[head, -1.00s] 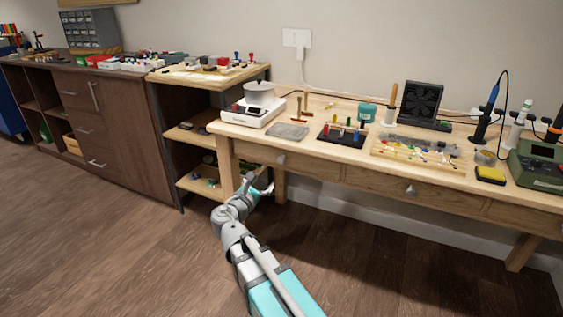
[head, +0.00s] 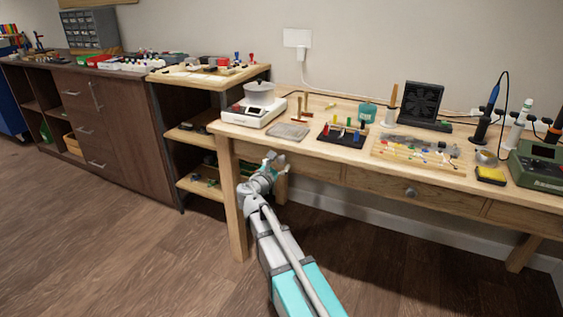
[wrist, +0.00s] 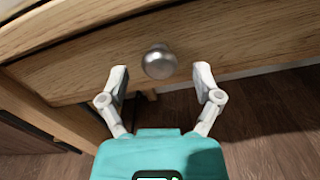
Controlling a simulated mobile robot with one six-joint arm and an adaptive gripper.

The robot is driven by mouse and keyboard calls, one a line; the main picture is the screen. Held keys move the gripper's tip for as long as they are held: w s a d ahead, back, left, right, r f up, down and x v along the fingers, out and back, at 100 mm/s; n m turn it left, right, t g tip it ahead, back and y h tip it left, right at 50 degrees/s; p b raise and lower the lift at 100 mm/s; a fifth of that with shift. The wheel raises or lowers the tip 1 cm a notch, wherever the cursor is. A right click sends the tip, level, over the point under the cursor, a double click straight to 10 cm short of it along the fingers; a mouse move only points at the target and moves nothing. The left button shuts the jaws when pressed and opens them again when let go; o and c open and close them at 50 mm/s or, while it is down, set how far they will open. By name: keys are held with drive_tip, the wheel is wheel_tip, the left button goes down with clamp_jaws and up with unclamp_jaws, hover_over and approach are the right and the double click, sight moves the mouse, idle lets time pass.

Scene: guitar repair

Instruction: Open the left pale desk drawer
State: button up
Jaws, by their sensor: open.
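The left pale desk drawer (head: 314,164) is at the left end of the pale wooden desk. Its front looks shut. Its round metal knob (wrist: 159,62) shows in the wrist view, just beyond my open fingers and centred between them. In the head view my gripper (head: 272,158) is in front of this drawer and hides the knob. In the wrist view my gripper (wrist: 160,85) is open and empty, with one finger on each side of the knob's line. I cannot tell whether a finger touches the drawer front.
A second drawer with a knob (head: 411,192) is further right. The desk top (head: 345,110) holds a white hot-plate device (head: 255,112), a grey pad (head: 288,131) and several tools. A desk leg (head: 233,205) stands left of my arm. The floor in front is clear.

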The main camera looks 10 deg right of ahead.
drive_tip(key=shift+x, duration=1)
clamp_jaws()
drive_tip(key=shift+d, duration=0.2)
drive_tip(key=shift+s, duration=0.15)
